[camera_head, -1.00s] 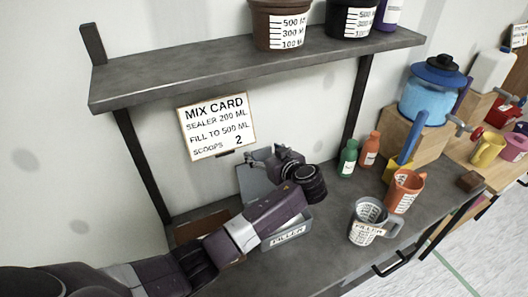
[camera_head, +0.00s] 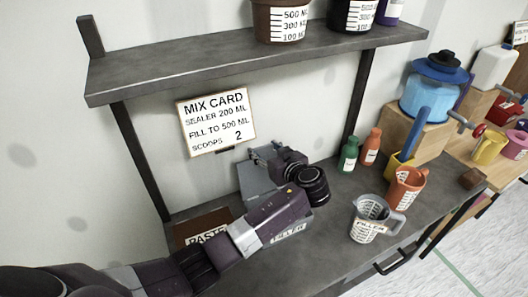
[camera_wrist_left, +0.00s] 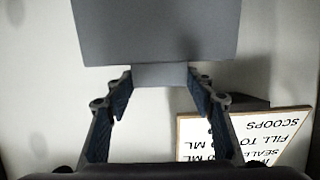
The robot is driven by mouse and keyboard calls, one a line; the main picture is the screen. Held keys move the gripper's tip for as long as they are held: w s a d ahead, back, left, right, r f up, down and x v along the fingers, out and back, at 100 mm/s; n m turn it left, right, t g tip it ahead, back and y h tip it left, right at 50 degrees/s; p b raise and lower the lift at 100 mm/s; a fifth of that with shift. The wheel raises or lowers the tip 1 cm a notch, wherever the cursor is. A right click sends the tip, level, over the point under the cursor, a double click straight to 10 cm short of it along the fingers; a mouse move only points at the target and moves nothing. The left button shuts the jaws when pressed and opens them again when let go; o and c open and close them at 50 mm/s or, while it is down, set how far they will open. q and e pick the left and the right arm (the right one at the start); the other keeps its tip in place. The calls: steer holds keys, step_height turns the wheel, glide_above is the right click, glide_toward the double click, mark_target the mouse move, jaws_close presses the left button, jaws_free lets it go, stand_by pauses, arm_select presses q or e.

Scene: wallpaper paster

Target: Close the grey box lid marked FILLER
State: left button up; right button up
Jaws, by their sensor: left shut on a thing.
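The grey box marked FILLER (camera_head: 289,235) stands on the workbench below the mix card, its front partly hidden by my left forearm. Its grey lid (camera_head: 253,181) stands raised at the back of the box, on the wall side. My left gripper (camera_head: 266,154) reaches over the box to the lid's upper edge. In the left wrist view, the lid (camera_wrist_left: 155,30) fills the top middle. My left gripper's fingers (camera_wrist_left: 160,84) are shut on its narrow grey tab, one finger on each side. My right gripper is not in view.
A brown box marked PASTE (camera_head: 203,224) sits just left of the grey box. A grey measuring jug (camera_head: 368,222), an orange jug (camera_head: 405,188) and small green and orange bottles (camera_head: 348,155) stand to the right. The shelf (camera_head: 235,62) hangs above.

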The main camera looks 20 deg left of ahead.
arm_select(q)
steer(key=s+d+f+t+y+b, duration=0.2)
steer(key=s+d+b, duration=0.4)
steer(key=b, duration=1.1)
steer(key=shift+s+d+t+y+b, duration=0.25)
steer(key=shift+d+t+y+b, duration=0.1)
steer(key=shift+d+t+y, duration=0.45)
steer(key=shift+a, duration=0.15)
